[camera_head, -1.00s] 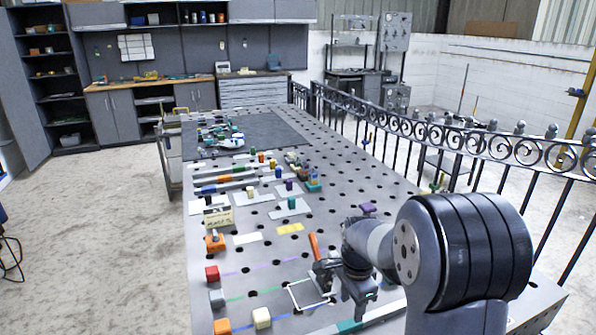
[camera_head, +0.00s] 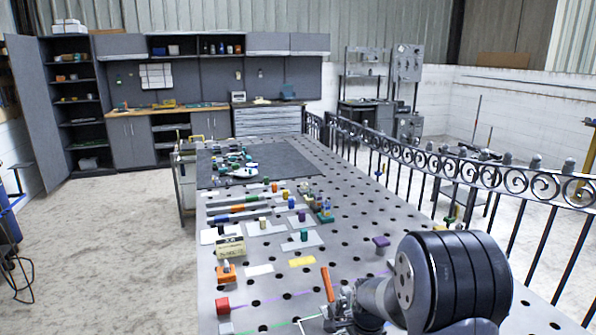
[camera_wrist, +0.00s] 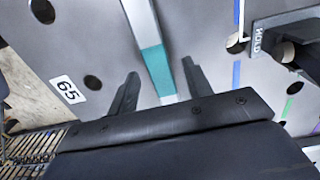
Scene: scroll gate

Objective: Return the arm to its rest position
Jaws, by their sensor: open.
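My gripper (camera_wrist: 158,88) shows in the wrist view with its two dark fingers apart and nothing between them. It is over the perforated grey metal table (camera_wrist: 205,35). A white and teal strip (camera_wrist: 152,55) lies on the table beyond the fingers and shows in the gap between them. In the head view my arm (camera_head: 455,280) is at the lower right, over the table's near end, and the fingertips are cut off or hidden at the bottom edge.
A black HOLD-marked part (camera_wrist: 285,35) is right of my gripper in the wrist view. Coloured blocks, including a red block (camera_head: 223,306) and a purple block (camera_head: 381,243), stand on the table (camera_head: 350,200). An iron railing (camera_head: 450,170) runs along its right side.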

